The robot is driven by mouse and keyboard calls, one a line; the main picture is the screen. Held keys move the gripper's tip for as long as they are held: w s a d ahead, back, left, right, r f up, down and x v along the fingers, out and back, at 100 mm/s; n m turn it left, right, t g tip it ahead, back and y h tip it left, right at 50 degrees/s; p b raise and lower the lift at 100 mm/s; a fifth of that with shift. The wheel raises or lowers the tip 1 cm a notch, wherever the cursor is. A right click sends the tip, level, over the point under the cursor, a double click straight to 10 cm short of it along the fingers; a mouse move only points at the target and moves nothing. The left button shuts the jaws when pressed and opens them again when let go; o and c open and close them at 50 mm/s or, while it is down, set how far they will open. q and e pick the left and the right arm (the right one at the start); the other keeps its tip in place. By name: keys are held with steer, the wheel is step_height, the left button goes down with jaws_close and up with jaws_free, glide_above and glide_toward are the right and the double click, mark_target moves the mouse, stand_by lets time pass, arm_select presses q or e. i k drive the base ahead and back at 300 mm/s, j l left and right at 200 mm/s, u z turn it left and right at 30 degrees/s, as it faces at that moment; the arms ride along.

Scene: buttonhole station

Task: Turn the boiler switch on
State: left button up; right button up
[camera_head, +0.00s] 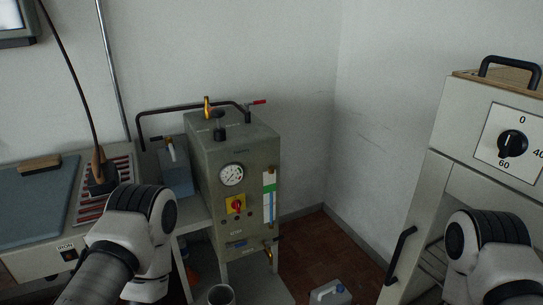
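The boiler (211,150) is a grey-green metal box on a stand at the centre. Its front carries a round white pressure gauge (231,174). Below the gauge is a switch with a red knob on a yellow plate (236,204). The knob's exact setting is too small to read. My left arm's joint shows to the left of the boiler, apart from the switch. My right arm's joint shows at the lower right, in front of the cabinet. Neither gripper's fingers show in this view.
An ironing table (35,215) with an iron (101,172) stands at the left. A light cabinet (443,170) with a black dial (512,143) stands at the right. A canister (330,292) is on the floor. Brown floor (318,240) lies free between boiler and cabinet.

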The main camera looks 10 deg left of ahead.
mark_target(236, 205)
steer(key=i+j+z, duration=0.45)
steer(key=j, duration=0.15)
steer(key=i+j+z, duration=0.3)
steer(key=j+z, duration=0.15)
steer(key=j, duration=0.25)
steer(key=i+j+z, duration=0.2)
steer(key=j, duration=0.5)
steer(key=i, duration=0.05)
